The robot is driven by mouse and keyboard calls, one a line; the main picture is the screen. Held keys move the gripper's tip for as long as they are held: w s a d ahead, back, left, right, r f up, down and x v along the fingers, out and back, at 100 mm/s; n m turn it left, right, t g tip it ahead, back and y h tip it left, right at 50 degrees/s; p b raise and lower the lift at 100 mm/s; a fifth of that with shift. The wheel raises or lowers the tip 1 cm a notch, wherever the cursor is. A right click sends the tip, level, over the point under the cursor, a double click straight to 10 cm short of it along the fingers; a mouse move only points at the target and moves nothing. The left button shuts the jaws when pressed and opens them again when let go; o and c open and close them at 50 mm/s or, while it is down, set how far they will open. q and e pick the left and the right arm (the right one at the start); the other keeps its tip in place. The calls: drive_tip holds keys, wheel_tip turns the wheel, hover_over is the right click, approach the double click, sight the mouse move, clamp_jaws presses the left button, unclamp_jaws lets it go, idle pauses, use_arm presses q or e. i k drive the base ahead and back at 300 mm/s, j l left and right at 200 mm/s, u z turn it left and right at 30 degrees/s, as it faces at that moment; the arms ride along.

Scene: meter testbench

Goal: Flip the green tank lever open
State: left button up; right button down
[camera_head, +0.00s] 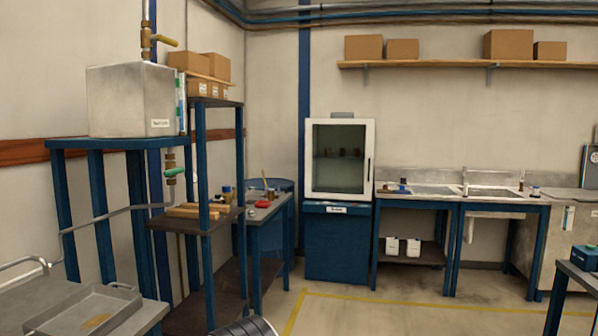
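A metal tank (131,99) stands on a blue stand at the upper left. Below it, a pipe carries a brass valve with a green lever (174,172). The lever is small in the view and looks roughly horizontal, tilted slightly up to the right. A second valve with a yellow lever (165,40) sits on the pipe above the tank.
A shelf rack (201,160) with boxes and wooden pieces stands close to the right of the green lever. A grey bench with a metal tray (85,312) is at the lower left. The floor (390,315) in the middle is clear.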

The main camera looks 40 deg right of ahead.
sight(177, 170)
drive_tip(key=z, duration=0.75)
drive_tip(key=i+j+z, duration=0.15)
drive_tip(key=i, duration=0.3)
drive_tip(key=i+j+z, duration=0.15)
drive_tip(key=i, duration=0.25)
drive_tip(key=i+j+z, duration=0.15)
drive_tip(key=i, duration=0.3)
